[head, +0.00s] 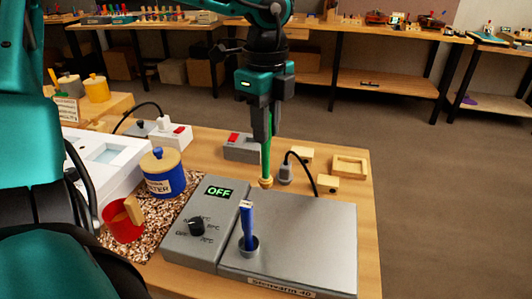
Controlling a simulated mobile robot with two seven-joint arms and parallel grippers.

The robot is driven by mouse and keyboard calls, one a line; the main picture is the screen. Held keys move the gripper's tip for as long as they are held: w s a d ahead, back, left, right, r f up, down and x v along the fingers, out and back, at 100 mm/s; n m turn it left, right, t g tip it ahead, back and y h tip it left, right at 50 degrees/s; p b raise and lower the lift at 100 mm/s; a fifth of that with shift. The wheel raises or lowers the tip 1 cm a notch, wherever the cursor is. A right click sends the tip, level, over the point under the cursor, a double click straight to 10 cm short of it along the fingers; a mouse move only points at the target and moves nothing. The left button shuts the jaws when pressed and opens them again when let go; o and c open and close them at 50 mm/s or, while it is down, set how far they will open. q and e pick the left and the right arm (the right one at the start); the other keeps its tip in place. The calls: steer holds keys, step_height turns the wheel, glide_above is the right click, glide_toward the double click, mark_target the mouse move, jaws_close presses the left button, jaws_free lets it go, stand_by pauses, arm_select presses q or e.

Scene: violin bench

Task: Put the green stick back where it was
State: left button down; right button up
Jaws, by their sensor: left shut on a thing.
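My left gripper (262,128) is shut on the green stick (267,160) and holds it upright. The stick's pale, rounded lower end (266,183) shows just at the back edge of the steel warmer plate (310,225); I cannot tell if it touches anything. My right gripper is not in view.
A blue jar with a wooden lid (163,175) and a red cup (123,222) stand on a speckled mat at left. A grey plug with a black cord (286,173), small wooden blocks (328,184) and a wooden tray (350,166) lie behind the warmer. A grey box with a red switch (241,148) stands behind the stick.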

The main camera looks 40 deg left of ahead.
arm_select(q)
glide_above(266, 178)
steer(key=shift+w+a+f, duration=0.15)
steer(key=shift+f, duration=1.3)
steer(key=shift+w+a+f, duration=0.1)
steer(key=shift+w+f, duration=0.05)
steer(key=shift+f, duration=1.25)
steer(key=shift+f+b, duration=0.2)
steer(key=shift+b, duration=0.2)
steer(key=c, duration=1.5)
jaws_free()
steer(key=o, duration=0.5)
